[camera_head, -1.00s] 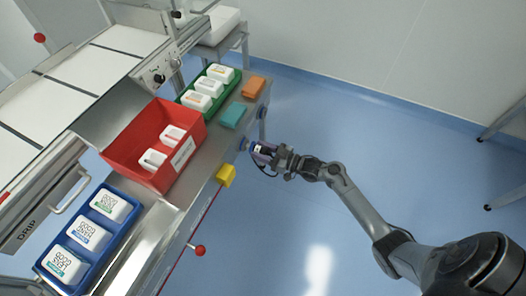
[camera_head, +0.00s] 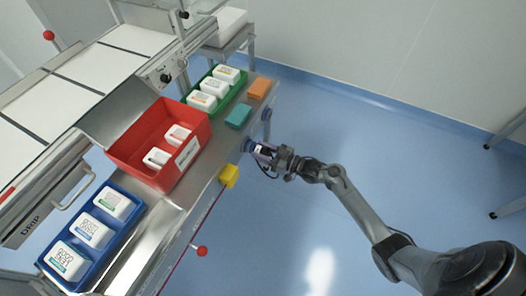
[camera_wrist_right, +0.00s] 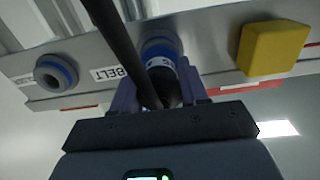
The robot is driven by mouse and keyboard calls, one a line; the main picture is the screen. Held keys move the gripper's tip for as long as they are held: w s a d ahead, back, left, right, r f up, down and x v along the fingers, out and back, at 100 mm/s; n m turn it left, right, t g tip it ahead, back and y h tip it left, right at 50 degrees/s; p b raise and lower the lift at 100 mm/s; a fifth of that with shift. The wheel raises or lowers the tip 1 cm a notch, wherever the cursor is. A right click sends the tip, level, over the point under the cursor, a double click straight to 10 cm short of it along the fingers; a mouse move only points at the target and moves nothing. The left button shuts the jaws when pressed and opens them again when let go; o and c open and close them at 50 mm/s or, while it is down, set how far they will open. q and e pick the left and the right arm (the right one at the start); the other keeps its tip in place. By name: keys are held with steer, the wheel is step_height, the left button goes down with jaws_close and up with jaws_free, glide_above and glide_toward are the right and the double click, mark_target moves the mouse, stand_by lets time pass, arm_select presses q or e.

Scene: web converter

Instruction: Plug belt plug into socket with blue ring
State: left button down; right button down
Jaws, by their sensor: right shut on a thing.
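My right gripper (camera_head: 262,153) is at the outer edge of the machine's table, its fingers pointing at the panel. In the right wrist view my right gripper (camera_wrist_right: 160,92) has a purple finger on each side of a dark plug (camera_wrist_right: 161,72) with a white lettered band. A black cable crosses in front. The plug's front is at a blue-ringed socket (camera_wrist_right: 160,45) beside a "BELT" label (camera_wrist_right: 107,73). I cannot tell how deep the plug sits. A second blue-ringed socket (camera_wrist_right: 55,74) is empty, to the left. My left gripper is out of view.
A yellow block (camera_wrist_right: 272,48) sticks out right of the held plug; it also shows in the head view (camera_head: 229,176). A red bin (camera_head: 190,152), green tray (camera_head: 222,96) and blue tray (camera_head: 97,240) stand on the table. The floor around my arm is clear.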

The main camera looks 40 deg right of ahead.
steer(key=shift+w+a, duration=0.1)
steer(key=shift+w, duration=0.15)
stand_by(0.8)
steer(key=c, duration=1)
jaws_free()
steer(key=o, duration=0.5)
steer(key=shift+w+a, duration=0.15)
steer(key=shift+w, duration=0.05)
steer(key=shift+s, duration=0.15)
steer(key=shift+s+d+r+p, duration=0.1)
steer(key=shift+s+d+p, duration=0.3)
steer(key=shift+s, duration=0.15)
steer(key=p+v, duration=0.3)
steer(key=v, duration=0.6)
steer(key=shift+s, duration=0.2)
